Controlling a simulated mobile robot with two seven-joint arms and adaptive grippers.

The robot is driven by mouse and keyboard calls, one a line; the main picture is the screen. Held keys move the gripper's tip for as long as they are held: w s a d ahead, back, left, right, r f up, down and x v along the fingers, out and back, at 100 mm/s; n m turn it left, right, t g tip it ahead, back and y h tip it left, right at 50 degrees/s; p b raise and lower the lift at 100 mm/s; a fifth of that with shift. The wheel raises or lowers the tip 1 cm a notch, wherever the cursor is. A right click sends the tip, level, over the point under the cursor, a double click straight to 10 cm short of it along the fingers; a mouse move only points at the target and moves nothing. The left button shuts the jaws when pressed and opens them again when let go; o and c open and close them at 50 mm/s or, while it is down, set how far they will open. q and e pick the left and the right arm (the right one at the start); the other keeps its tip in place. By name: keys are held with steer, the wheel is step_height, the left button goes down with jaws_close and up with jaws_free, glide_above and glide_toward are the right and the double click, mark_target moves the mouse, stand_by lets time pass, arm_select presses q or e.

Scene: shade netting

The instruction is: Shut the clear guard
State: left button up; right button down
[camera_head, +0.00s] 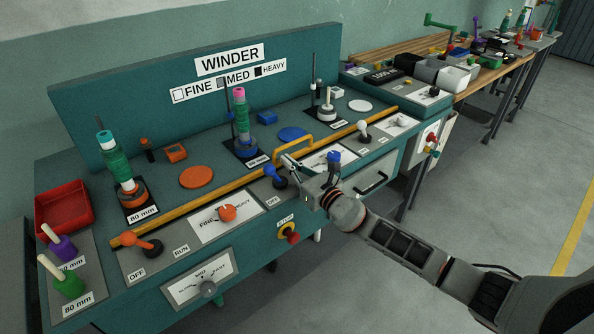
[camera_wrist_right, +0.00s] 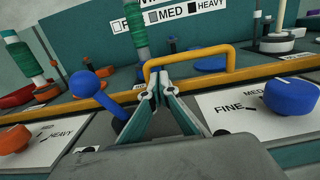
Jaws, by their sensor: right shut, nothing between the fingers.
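A yellow rail (camera_head: 205,194) runs along the front of the teal winder bench, with a raised yellow handle (camera_head: 293,146) near its middle. I take this as the edge of the clear guard; no clear pane can be made out. In the right wrist view the handle (camera_wrist_right: 190,51) stands just beyond the fingertips. My right gripper (camera_head: 288,163) is shut and empty, its tips (camera_wrist_right: 154,84) close to the handle's left post; I cannot tell whether they touch. My left gripper is not in view.
A blue lever (camera_head: 275,177) sits just left of the right gripper, and a blue knob (camera_wrist_right: 290,96) to its right. Spools, including a green one (camera_head: 118,162), stand behind the rail. A red emergency button (camera_head: 289,233) is on the front face.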

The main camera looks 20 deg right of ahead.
steer(key=shift+w+a, duration=0.2)
steer(key=shift+w, duration=0.35)
steer(key=shift+r, duration=0.15)
